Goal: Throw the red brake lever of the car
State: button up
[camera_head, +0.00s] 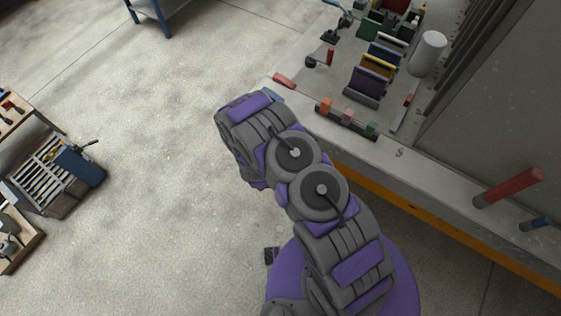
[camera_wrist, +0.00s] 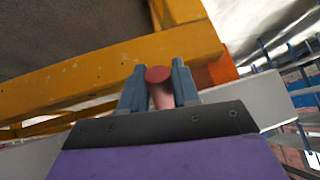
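A red lever handle with a round end (camera_wrist: 158,74) shows in the wrist view between the two blue-grey fingers of my gripper (camera_wrist: 157,88). The fingers lie close against it on both sides and appear shut on it. In the head view a short red bar (camera_head: 284,80) shows at the near left corner of the car deck (camera_head: 385,150), just beyond the end of my arm. It looks like this same handle. My fingers are mostly hidden there behind my purple and grey arm. The lever's lower part is hidden.
A yellow beam (camera_wrist: 90,75) lies behind the fingers. Open floor lies left, with a tool crate (camera_head: 55,175).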

jog(key=o, duration=0.4)
jog(key=shift+a+f, duration=0.1)
jog(key=shift+f, duration=0.05)
jog(key=shift+c, duration=0.2)
jog(key=shift+s+r, duration=0.25)
jog(key=shift+r, duration=0.25)
jog(key=p+v, duration=0.3)
jog(key=v, duration=1.3)
jog(key=shift+a, duration=0.25)
jog(key=shift+s, duration=0.15)
